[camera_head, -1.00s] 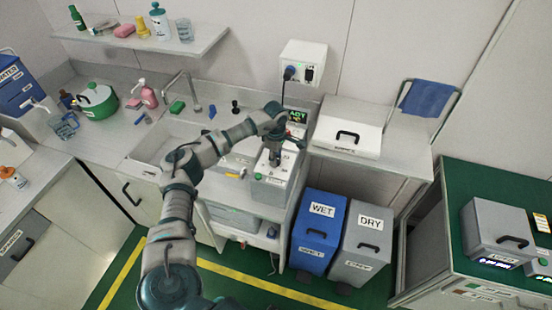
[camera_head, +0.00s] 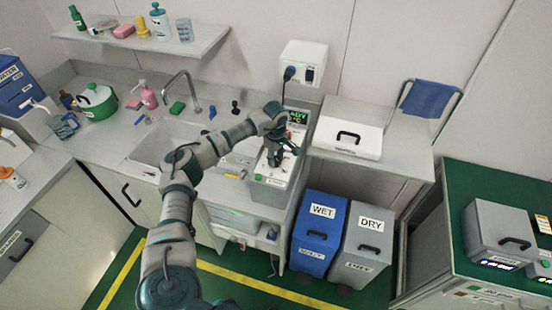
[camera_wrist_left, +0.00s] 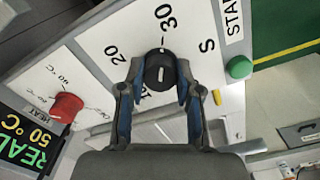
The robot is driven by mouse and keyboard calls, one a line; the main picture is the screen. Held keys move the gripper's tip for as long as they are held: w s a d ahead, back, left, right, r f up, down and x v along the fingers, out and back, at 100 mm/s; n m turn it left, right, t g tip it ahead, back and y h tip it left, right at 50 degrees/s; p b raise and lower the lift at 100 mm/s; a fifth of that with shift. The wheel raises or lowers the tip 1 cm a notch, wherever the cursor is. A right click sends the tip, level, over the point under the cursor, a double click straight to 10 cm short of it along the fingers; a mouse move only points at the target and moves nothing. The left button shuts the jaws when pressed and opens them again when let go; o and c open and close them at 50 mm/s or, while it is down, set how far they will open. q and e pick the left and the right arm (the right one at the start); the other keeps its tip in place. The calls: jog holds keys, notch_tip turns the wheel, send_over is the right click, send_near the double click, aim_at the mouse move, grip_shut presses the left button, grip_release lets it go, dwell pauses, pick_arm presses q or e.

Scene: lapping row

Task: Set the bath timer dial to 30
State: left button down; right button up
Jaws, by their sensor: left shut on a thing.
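The black bath timer dial (camera_wrist_left: 160,72) sits on a white panel with printed numbers. In the left wrist view, its white mark lies roughly in line with the tick below the 30 label (camera_wrist_left: 165,17). The 20 label (camera_wrist_left: 112,53) is to its left; the 10 is partly hidden by my gripper. My left gripper (camera_wrist_left: 159,88) is shut on the dial, one finger on each side. In the head view my left gripper (camera_head: 283,155) is over the top of the grey bath unit (camera_head: 268,194) and hides the dial. My right gripper is not in view.
A red heat knob (camera_wrist_left: 67,107) and a display reading 50 °C (camera_wrist_left: 24,137) are left of the dial. A green start button (camera_wrist_left: 239,67) is to the right. A sink (camera_head: 160,148) lies left of the unit; a white lidded box (camera_head: 343,130) stands to the right.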

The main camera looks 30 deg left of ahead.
aim_at(275, 157)
pick_arm(q)
jog(key=shift+w+a+r, duration=0.1)
jog(key=shift+w+r, duration=0.1)
jog(key=shift+r, duration=0.05)
jog(key=c, duration=0.8)
grip_release()
jog(key=shift+f, duration=0.2)
notch_tip(275, 157, up, 12)
jog(key=shift+a+f, duration=0.1)
